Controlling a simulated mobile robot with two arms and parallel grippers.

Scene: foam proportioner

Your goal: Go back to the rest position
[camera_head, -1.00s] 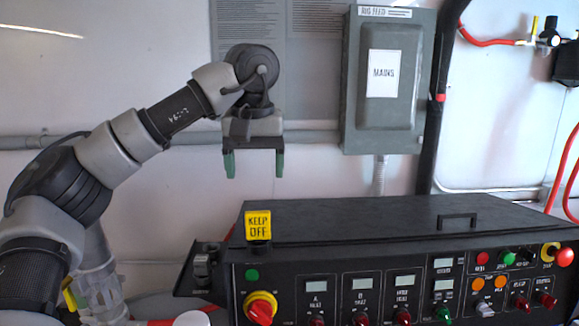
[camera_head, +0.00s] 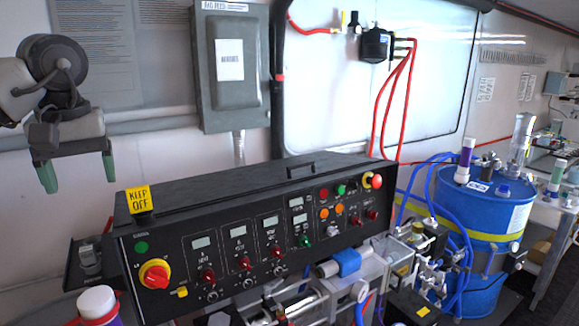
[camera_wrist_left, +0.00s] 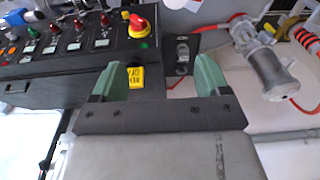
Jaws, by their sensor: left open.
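My left gripper (camera_head: 78,172) hangs in the air at the left of the head view, its two green fingers apart and pointing down, with nothing between them. It is above and to the left of the black control panel (camera_head: 225,192) and the yellow KEEP OFF sign (camera_head: 139,199). In the left wrist view the open green fingers of the left gripper (camera_wrist_left: 160,85) frame a gap, with the KEEP OFF sign (camera_wrist_left: 136,77) beyond the left finger. The red and yellow rotary switch (camera_head: 155,273) sits at the panel's left end. My right gripper is not in view.
A grey mains box (camera_head: 230,65) is on the wall behind the panel. A blue drum (camera_head: 480,230) with hoses stands at the right. A white-capped bottle (camera_head: 97,303) is at the lower left. A grey motor-like unit (camera_wrist_left: 263,60) shows in the left wrist view.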

